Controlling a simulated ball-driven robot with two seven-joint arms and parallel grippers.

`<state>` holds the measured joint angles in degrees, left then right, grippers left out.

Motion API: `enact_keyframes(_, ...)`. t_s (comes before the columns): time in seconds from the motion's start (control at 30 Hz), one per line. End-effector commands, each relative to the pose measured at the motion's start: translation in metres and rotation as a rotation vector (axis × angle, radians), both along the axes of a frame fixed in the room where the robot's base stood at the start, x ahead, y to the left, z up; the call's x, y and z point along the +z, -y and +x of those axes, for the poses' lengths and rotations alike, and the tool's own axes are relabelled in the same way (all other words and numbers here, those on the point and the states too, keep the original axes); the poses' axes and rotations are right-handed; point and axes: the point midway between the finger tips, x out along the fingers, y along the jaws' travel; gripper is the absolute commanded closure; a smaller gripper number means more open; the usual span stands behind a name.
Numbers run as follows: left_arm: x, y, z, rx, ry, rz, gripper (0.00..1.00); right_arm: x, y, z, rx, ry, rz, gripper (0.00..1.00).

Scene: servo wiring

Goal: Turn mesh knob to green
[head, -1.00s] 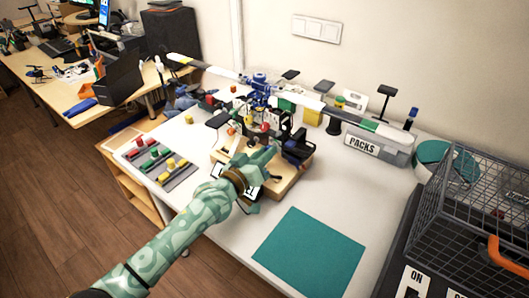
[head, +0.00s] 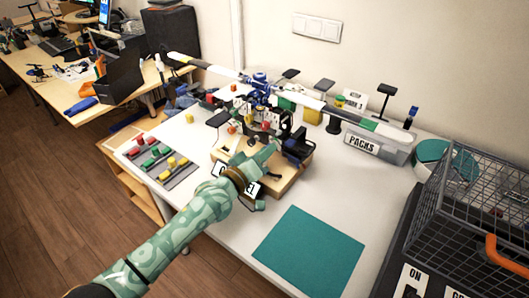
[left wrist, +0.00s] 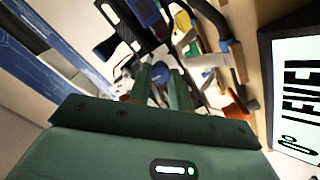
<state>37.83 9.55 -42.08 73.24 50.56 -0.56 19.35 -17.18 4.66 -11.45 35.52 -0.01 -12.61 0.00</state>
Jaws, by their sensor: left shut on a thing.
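A model helicopter rotor head with a blue hub (head: 260,88) stands on a wooden base (head: 290,180) at the middle of the table. My left gripper (head: 262,153) reaches over the front of this base, low among the mechanism's parts. In the left wrist view its two green fingers (left wrist: 160,88) are close together, shut on a small part at the mechanism, which looks to be the mesh knob. The fingers hide most of it, and I cannot see its pointer or a green mark. A grey-white part with a blue disc (left wrist: 183,78) lies just beyond the fingertips. My right gripper is not in view.
A label plate reading LEVEL (left wrist: 297,95) is close beside the left gripper. A teal mat (head: 310,250) lies at the front. A PACKS box (head: 365,148) and a wire cage (head: 475,200) stand to the right. A grey tray with coloured pieces (head: 178,180) lies left.

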Motion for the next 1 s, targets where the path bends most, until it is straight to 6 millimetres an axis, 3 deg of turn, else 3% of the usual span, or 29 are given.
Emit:
enact_keyframes(0.03, -0.002, 0.000, 0.000, 0.000, -0.003, 0.003, 1.00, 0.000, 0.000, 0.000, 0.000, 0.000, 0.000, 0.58)
enact_keyframes(0.07, -0.002, 0.000, 0.000, 0.000, -0.003, 0.003, 0.74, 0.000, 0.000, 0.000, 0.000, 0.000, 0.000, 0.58)
enact_keyframes(0.13, -0.002, 0.000, 0.000, 0.001, -0.002, 0.003, 0.58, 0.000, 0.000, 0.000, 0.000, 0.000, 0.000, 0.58)
enact_keyframes(0.43, 0.000, -0.001, -0.001, 0.000, -0.001, 0.002, 0.58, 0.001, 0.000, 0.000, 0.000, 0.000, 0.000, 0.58)
enact_keyframes(0.57, 0.002, -0.010, -0.012, 0.001, -0.001, 0.003, 0.58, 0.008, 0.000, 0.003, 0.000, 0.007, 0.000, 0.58)
enact_keyframes(1.0, 0.001, -0.075, -0.103, 0.001, 0.000, 0.005, 0.58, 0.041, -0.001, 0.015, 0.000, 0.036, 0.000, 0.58)
